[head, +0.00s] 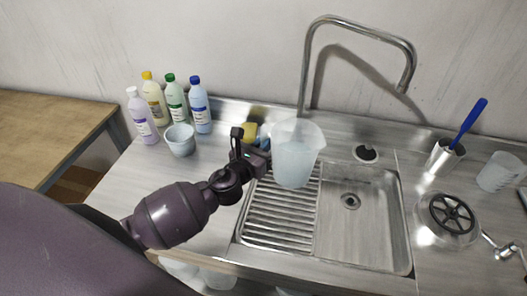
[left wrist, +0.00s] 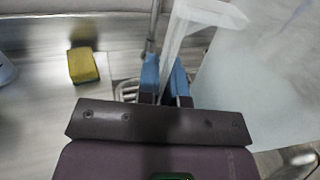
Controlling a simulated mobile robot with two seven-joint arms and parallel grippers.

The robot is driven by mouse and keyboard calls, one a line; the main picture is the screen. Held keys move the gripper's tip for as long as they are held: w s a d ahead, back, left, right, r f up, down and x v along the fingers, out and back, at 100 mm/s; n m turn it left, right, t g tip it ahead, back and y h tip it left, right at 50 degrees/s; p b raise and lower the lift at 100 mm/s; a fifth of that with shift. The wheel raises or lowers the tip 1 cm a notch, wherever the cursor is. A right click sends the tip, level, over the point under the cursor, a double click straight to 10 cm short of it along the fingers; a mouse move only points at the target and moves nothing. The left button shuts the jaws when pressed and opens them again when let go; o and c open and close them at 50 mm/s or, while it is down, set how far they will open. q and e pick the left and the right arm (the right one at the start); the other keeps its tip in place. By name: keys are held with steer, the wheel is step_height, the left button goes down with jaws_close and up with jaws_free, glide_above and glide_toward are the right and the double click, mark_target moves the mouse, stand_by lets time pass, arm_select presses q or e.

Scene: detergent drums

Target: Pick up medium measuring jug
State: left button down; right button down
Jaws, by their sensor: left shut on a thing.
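The medium measuring jug (head: 296,160) is a translucent whitish jug, upright above the sink, in front of the tap. In the head view my left gripper (head: 264,150) is at its left side. In the left wrist view the blue fingers of my left gripper (left wrist: 165,82) are shut on the jug's pale handle, and the cloudy jug body (left wrist: 262,85) fills the right side. The jug appears held above the drainer and basin, its base apart from them. My right gripper is not in view.
The sink (head: 350,225) has a ribbed drainer and tall tap (head: 310,60). Several bottles (head: 175,102) and a small jug (head: 181,141) stand left. A yellow sponge (left wrist: 83,66) lies behind. Right are a metal cup with blue brush (head: 446,154), another jug (head: 499,172) and a round lid (head: 450,213).

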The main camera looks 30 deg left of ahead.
mark_target(264, 126)
arm_select(q)
steer(key=shift+r, duration=4.2)
